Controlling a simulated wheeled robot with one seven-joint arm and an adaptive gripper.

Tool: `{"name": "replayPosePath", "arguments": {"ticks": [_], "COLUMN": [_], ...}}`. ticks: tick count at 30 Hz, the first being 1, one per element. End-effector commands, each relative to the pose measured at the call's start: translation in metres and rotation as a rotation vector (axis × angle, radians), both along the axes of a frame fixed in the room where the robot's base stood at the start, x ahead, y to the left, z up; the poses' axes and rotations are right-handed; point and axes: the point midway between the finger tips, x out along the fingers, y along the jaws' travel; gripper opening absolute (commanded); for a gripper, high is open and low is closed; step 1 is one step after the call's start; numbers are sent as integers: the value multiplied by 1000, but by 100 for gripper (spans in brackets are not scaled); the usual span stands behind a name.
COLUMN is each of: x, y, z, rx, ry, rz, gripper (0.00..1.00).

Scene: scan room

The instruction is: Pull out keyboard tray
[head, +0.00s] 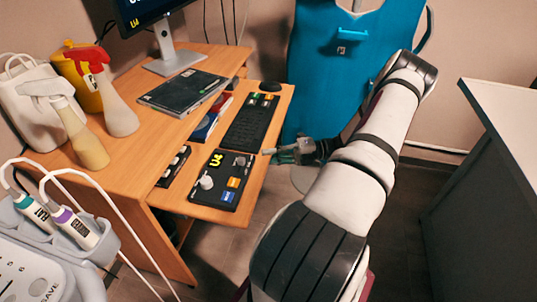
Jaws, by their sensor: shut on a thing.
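The keyboard tray (178,198) is a wooden board sticking out from under the desk top on its right side. It carries a black keyboard (251,121), a black control panel (221,180) with knobs and coloured labels, and a dark mouse (270,86). My gripper (270,152) is at the tray's outer right edge, beside the keyboard and the control panel. Its fingers are shut on that edge. The fingertips are small in the head view, and the tray's underside is hidden.
The wooden desk (130,165) holds spray bottles (112,105), a monitor (150,15) and a dark flat case (183,92). A blue apron-like item (330,75) hangs behind my gripper. A white-topped counter (510,120) stands at right. Dark floor lies between tray and counter.

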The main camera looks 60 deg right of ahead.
Motion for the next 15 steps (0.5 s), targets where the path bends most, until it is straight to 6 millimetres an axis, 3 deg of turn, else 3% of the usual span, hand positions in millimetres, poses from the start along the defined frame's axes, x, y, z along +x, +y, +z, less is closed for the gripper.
{"name": "replayPosePath", "arguments": {"ticks": [3,4,6,15], "x": [0,0,0,0], "y": [0,0,0,0], "z": [0,0,0,0], "rx": [-1,-1,-1,-1], "ry": [0,0,0,1], "rz": [0,0,0,0], "gripper": [0,17,33,35]}}
